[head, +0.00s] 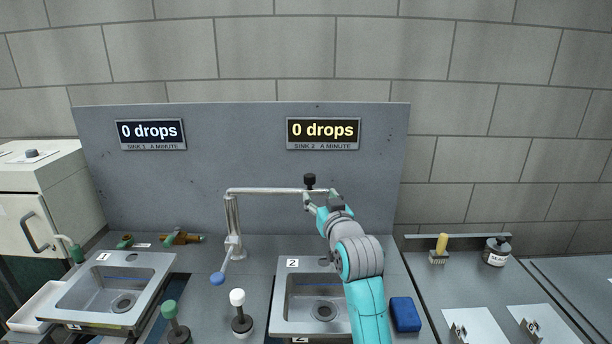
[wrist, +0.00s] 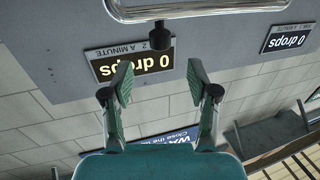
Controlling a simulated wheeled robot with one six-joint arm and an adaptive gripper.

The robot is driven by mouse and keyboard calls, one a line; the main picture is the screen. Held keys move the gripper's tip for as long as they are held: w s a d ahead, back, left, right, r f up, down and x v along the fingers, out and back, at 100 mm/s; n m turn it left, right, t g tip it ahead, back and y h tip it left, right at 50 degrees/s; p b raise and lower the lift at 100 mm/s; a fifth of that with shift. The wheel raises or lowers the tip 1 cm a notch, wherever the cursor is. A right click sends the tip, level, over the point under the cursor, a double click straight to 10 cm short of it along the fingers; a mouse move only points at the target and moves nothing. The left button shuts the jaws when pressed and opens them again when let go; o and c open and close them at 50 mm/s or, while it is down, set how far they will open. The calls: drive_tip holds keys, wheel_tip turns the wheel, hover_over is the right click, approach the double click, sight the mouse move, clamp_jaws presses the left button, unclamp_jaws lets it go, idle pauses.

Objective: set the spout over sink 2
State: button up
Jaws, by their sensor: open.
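The metal spout (head: 270,191) runs level to the right from its post (head: 233,218), between the two sinks, and its far end reaches above the back of sink 2 (head: 281,318). A black knob (head: 309,181) stands on the spout near that end. My gripper (head: 318,203) is close to the knob and spout end, partly covering it. In the wrist view, my gripper (wrist: 159,82) is open and empty. The knob (wrist: 160,36) is beyond the fingertips, between their lines, and the spout (wrist: 200,10) crosses the top edge. I cannot tell exactly where the outlet points.
Sink 1 (head: 75,296) is at left. A blue-tipped lever (head: 217,279), white knob (head: 237,297) and green knob (head: 169,309) stand between the sinks. A blue sponge (head: 405,314) lies right of sink 2. The sink 2 display (head: 323,132) reads 0 drops.

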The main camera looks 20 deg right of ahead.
sight(311, 183)
drive_tip(key=w, duration=1)
drive_tip(key=shift+w+d, duration=0.25)
drive_tip(key=shift+w, duration=0.05)
clamp_jaws()
